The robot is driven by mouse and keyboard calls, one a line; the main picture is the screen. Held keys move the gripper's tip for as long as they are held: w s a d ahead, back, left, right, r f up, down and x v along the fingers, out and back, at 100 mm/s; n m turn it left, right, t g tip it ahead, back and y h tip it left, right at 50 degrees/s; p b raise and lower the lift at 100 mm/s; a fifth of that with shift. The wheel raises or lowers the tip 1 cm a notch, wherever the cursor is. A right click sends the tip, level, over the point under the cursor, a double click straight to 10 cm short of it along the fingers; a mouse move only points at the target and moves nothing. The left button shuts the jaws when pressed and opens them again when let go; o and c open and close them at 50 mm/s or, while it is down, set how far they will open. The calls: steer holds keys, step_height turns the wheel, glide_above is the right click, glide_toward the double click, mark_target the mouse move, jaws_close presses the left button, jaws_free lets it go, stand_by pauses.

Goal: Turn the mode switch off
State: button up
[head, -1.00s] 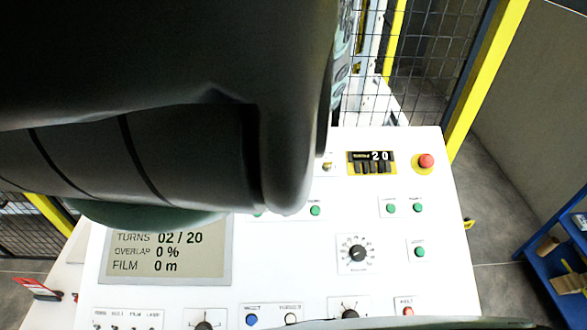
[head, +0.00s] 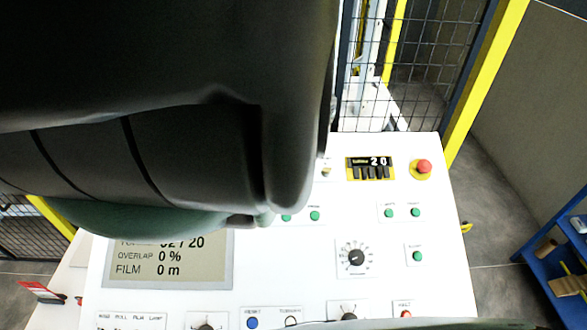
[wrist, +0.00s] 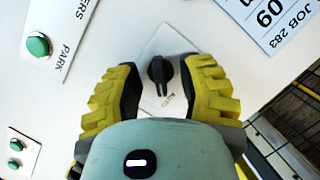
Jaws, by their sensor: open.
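A black rotary switch knob (wrist: 160,71) sits on a white square plate (wrist: 166,100) in the wrist view, its pointer toward the bottom of the picture. The small label below it is too blurred to read, so I cannot confirm that it is the mode switch. My gripper (wrist: 160,80) is open, with one yellow-ribbed finger on each side of the knob and a visible gap to it. In the head view my arm hides the gripper and this knob.
The white control panel (head: 300,265) carries a display (head: 170,268), a dial (head: 355,257), a red emergency button (head: 424,167) and a counter (head: 371,167). A green button marked PARK (wrist: 38,45) is left of my gripper. A mesh fence (head: 430,70) stands behind.

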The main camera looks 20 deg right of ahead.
stand_by(0.4)
jaws_close()
stand_by(0.4)
